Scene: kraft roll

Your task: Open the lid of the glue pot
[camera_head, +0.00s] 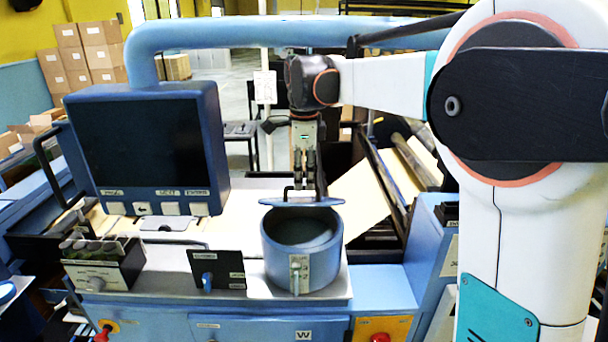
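The glue pot (280,250) is a blue round pot on the grey top of the machine, with a small labelled lever on its front. Its blue lid (325,202) shows nearly edge-on at the back of the rim, tilted up, so the dark inside of the pot is visible. A black handle (287,193) stands on the lid. My gripper (304,183) points down from above, its fingertips at the handle. A narrow gap shows between the fingers. I cannot tell whether they hold the handle or are only beside it.
A blue-framed screen (145,145) stands to the left, with a blue overhead pipe (270,32) behind it. A black box of small rollers (100,262) and a black switch panel (218,269) sit left of the pot. Brown paper (362,195) runs behind to the right.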

